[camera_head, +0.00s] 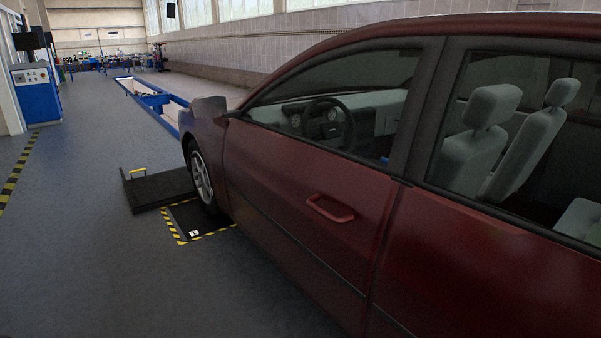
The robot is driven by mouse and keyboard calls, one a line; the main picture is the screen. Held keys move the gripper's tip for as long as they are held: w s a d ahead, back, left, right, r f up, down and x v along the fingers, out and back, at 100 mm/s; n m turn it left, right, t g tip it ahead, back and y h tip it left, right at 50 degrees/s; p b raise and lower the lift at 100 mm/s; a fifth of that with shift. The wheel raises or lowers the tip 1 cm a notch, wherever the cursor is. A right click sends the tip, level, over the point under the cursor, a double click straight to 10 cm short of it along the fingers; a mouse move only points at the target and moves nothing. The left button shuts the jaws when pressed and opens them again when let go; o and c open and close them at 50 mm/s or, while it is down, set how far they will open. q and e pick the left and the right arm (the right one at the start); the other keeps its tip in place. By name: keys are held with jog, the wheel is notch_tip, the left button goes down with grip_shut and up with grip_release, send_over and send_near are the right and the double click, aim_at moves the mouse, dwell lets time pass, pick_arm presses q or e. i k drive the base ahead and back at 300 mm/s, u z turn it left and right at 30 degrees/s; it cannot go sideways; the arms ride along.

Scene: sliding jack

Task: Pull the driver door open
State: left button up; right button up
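The driver door (293,196) is the dark red front door of a car in the head view, right of centre. It looks shut, flush with the body. Its red handle (330,209) sits near the door's rear edge, below the window, and nothing touches it. Through the door's window the steering wheel (328,124) shows. Neither of my grippers is in view.
The rear door (480,255) fills the lower right. A dark platform (160,190) with a yellow handle and a striped floor plate (200,217) lie by the front wheel (201,178). A blue cabinet (37,95) stands far left.

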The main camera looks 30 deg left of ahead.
aim_at(322, 213)
jog(key=u, duration=2.45)
jog(key=i, duration=1.5)
jog(key=z, duration=1.95)
jog(key=i, duration=0.5)
jog(key=z, duration=0.05)
